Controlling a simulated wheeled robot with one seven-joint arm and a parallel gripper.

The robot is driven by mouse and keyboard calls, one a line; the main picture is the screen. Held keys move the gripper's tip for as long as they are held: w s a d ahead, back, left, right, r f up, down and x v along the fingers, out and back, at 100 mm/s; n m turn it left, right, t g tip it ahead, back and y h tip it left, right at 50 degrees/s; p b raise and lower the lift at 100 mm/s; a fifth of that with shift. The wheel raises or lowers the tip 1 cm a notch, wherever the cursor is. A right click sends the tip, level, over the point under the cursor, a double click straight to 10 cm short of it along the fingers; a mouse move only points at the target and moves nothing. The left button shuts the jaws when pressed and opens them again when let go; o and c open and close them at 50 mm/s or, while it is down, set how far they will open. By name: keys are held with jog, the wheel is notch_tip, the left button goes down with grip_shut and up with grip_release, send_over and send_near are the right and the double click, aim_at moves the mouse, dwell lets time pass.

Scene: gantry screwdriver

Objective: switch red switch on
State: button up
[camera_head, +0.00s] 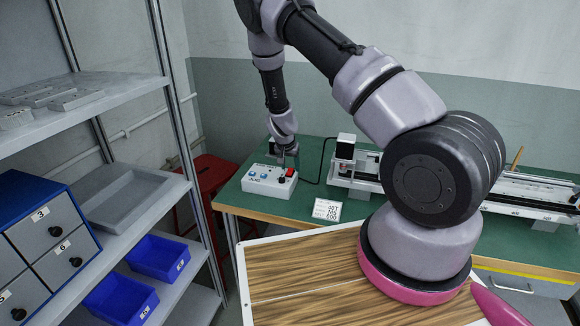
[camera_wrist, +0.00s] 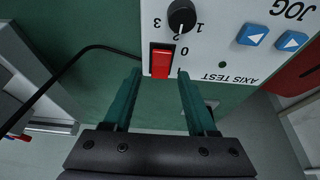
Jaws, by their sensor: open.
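The red switch (camera_wrist: 162,61) is a red rocker in a black frame on a white control box, near the box edge, with 0 and 1 marks beside it. The control box (camera_head: 262,186) stands on the green table in the head view, and its face fills the top of the wrist view (camera_wrist: 218,60). My gripper (camera_wrist: 160,75) is open, its two dark green fingers on either side of the switch's lower end. In the head view my gripper (camera_head: 287,160) hangs over the right end of the box. I cannot tell whether the fingers touch the box.
A black knob (camera_wrist: 182,15) and two blue buttons (camera_wrist: 272,37) are on the same panel. A black cable (camera_wrist: 62,75) leaves the box. A gantry rail (camera_head: 520,190) and a white label card (camera_head: 327,210) are to the right. A red stool (camera_head: 207,178) stands left of the table.

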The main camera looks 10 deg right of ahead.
grip_shut()
jog(key=shift+w+d+g+y, duration=0.3)
jog(key=shift+g+y, duration=0.2)
jog(key=shift+g, duration=0.4)
jog(key=shift+w+f+g+y, duration=0.2)
jog(key=shift+g+y, duration=0.2)
jog(key=shift+g, duration=0.4)
grip_release()
jog(key=shift+r, duration=0.2)
